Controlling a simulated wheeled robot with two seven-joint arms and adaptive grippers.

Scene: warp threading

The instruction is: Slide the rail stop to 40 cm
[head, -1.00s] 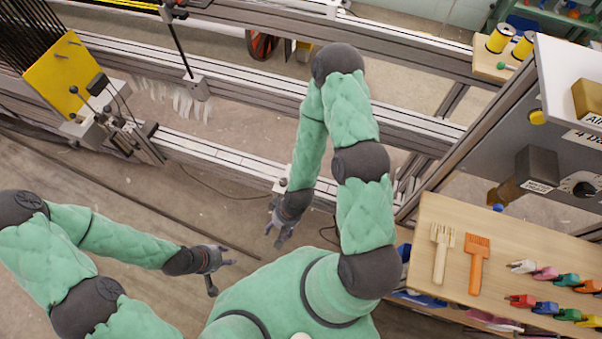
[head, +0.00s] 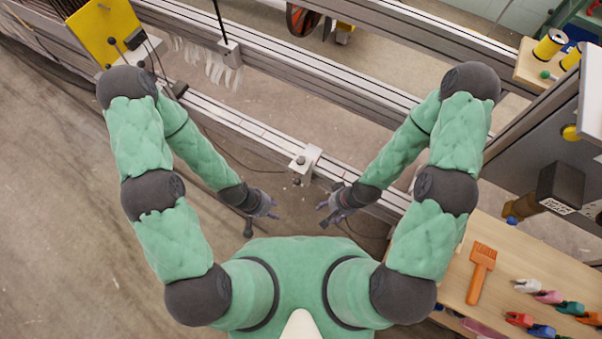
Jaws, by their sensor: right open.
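The rail stop (head: 304,164) is a small pale metal block with a dark knob on its near face and a red mark beside it. It sits on the near aluminium rail (head: 238,122), which carries pale scale strips; the numbers are too small to read. My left gripper (head: 266,211) is to the near left of the stop, apart from it; its fingers are too small to tell open or shut. My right gripper (head: 328,215) is open and empty, to the near right of the stop and not touching it.
A wooden tray (head: 519,262) at the right holds an orange comb (head: 481,273) and several coloured clips. A yellow plate (head: 104,30) stands at the upper left. A grey cabinet (head: 535,135) stands at the right. The floor at the left is clear.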

